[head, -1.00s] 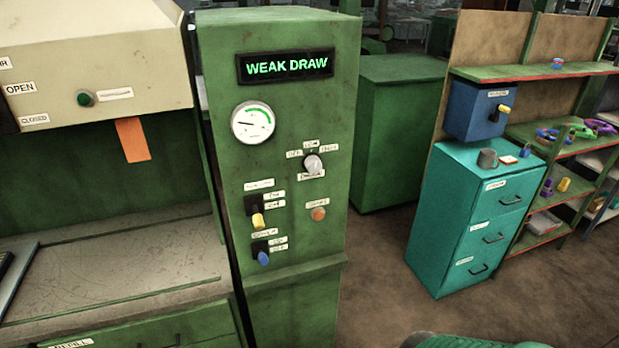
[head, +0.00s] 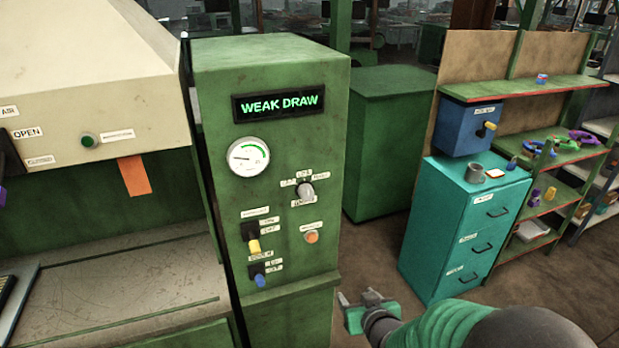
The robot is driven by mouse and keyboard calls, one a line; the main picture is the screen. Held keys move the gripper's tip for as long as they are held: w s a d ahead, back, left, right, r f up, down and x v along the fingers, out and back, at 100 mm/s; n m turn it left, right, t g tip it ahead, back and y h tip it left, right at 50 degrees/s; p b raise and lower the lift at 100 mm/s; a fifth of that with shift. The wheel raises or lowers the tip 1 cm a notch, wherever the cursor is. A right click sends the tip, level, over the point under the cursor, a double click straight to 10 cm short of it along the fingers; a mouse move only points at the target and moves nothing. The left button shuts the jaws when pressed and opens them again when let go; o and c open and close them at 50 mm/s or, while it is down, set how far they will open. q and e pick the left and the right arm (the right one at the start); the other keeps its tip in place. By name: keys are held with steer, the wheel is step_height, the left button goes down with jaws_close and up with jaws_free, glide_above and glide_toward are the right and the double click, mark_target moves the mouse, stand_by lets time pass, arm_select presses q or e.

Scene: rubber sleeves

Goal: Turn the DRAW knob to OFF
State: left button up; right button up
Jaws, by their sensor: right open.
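The display (head: 283,102) above reads WEAK DRAW in green letters. My right gripper (head: 350,306) is open and empty, low and to the right of the cabinet, well apart from the knob. My left gripper is out of view.
On the cabinet (head: 330,150) are a dial gauge (head: 248,156), a yellow switch (head: 253,246), a blue switch (head: 260,280) and an orange button (head: 311,237). A cream hood (head: 90,80) stands left. Teal drawers (head: 465,230) stand right, with open floor between.

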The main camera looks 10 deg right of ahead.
steer(key=w+a+r+t+p, duration=0.2)
steer(key=w+r+t, duration=0.15)
steer(key=r, duration=0.35)
steer(key=n+t+y+p, duration=0.2)
steer(key=t+y, duration=0.1)
glide_toward(308, 195)
steer(key=w+p, duration=0.1)
steer(key=w, duration=0.1)
steer(key=w+a+p, duration=0.1)
steer(key=w+p, duration=0.1)
steer(key=w, duration=0.1)
steer(key=w+p, duration=0.1)
steer(key=w, duration=0.2)
steer(key=shift+a+p, duration=0.25)
steer(key=shift+p, duration=0.1)
steer(key=shift+w+a, duration=0.15)
steer(key=shift+w, duration=0.45)
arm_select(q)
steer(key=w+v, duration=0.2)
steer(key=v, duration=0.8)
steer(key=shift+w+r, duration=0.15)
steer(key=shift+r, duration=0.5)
arm_select(e)
steer(key=shift+c, duration=0.3)
jaws_close()
